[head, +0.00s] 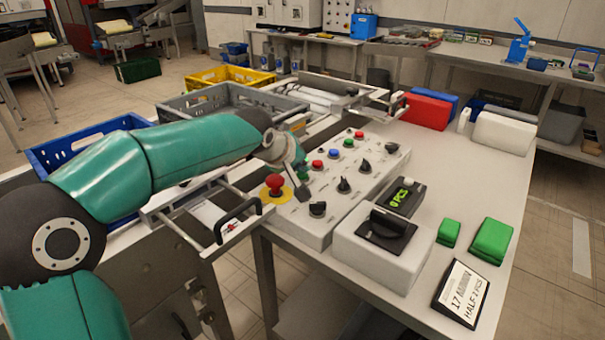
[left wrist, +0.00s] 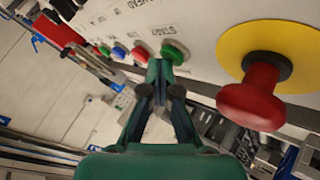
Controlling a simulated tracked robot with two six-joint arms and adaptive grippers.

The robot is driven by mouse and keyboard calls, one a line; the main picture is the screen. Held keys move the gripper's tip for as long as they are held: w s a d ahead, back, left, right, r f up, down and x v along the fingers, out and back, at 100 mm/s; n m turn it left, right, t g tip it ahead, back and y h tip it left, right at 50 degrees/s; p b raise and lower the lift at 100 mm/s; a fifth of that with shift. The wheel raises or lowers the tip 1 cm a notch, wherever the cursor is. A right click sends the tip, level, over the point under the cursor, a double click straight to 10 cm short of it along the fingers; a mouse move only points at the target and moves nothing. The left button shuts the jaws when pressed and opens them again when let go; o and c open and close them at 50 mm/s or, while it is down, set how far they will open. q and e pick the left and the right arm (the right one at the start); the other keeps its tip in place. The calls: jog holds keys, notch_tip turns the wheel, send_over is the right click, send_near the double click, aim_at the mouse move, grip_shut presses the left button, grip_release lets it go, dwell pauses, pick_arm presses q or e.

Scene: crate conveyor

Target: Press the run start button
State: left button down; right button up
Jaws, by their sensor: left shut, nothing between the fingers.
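The grey control panel (head: 335,190) stands on the table with its sloped face up. In the left wrist view a green button (left wrist: 173,52) sits beside a label that seems to read START. In the head view my gripper hides that spot. My left gripper (head: 303,192) is shut and empty, pointing down at the panel beside the red mushroom stop button (head: 275,183) on its yellow disc. In the left wrist view its fingertips (left wrist: 158,66) are together and appear right by the green button; I cannot tell if they touch it. My right gripper is out of view.
Red (head: 317,165), blue (head: 333,154) and green (head: 348,142) buttons continue the row, with black knobs (head: 343,184) beside it. A white box with a black rotary handle (head: 386,228) stands right of the panel. A grey crate (head: 185,103) is behind my arm.

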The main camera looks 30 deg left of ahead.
aim_at(301, 176)
pick_arm(q)
jog(key=shift+f, duration=0.1)
jog(key=shift+r+p, duration=0.6)
jog(key=shift+r, duration=0.3)
jog(key=shift+r+p, duration=1.95)
jog(key=shift+r, duration=0.6)
